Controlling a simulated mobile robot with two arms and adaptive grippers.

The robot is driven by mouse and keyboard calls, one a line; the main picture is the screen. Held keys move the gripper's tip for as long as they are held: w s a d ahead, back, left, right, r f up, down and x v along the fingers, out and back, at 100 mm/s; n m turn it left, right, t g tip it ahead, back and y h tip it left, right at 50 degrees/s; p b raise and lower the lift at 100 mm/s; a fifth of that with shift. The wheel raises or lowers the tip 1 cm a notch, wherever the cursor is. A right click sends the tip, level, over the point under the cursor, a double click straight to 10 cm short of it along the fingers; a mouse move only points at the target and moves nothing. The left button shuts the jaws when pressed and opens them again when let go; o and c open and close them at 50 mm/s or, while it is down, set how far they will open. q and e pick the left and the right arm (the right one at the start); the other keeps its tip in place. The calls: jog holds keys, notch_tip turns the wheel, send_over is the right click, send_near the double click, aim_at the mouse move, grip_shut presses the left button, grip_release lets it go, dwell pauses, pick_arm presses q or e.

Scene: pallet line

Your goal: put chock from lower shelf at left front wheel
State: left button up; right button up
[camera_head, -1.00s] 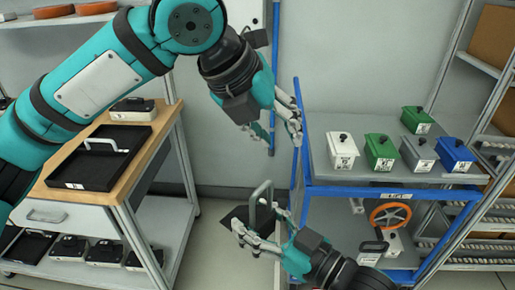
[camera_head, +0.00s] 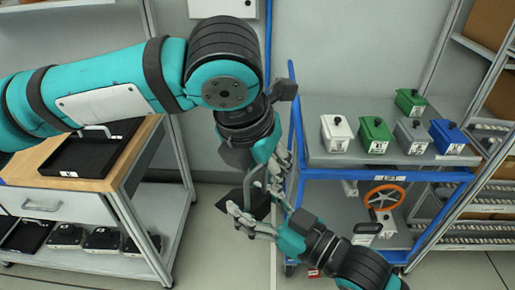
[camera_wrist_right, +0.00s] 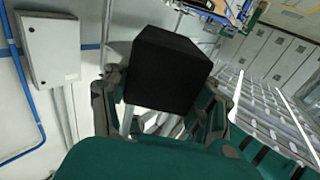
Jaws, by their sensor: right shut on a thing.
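A black chock (camera_head: 258,206) with a grey handle is held in the air left of the blue-framed cart (camera_head: 300,185). My right gripper (camera_head: 246,222) is shut on it; its fingers hide part of it. The chock also shows as a black block in the right wrist view (camera_wrist_right: 168,70), between the fingers. My left gripper (camera_head: 281,172) hangs beside the handle, its fingers apart; whether it touches the handle I cannot tell. A caster wheel (camera_head: 290,268) is partly visible under the cart's near left corner.
The cart carries white (camera_head: 337,134), green and blue boxes on top and an orange handwheel (camera_head: 384,197) below. A workbench at left holds a black tray (camera_head: 92,152), with several black items (camera_head: 103,240) on its lower shelf. Floor between bench and cart is clear.

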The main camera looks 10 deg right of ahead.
pick_arm(q)
jog(key=shift+x, duration=1.1)
grip_shut()
jog(key=shift+d, duration=0.1)
pick_arm(e)
jog(key=o, duration=1.4)
jog(key=shift+o, duration=0.2)
jog(key=shift+f, duration=0.1)
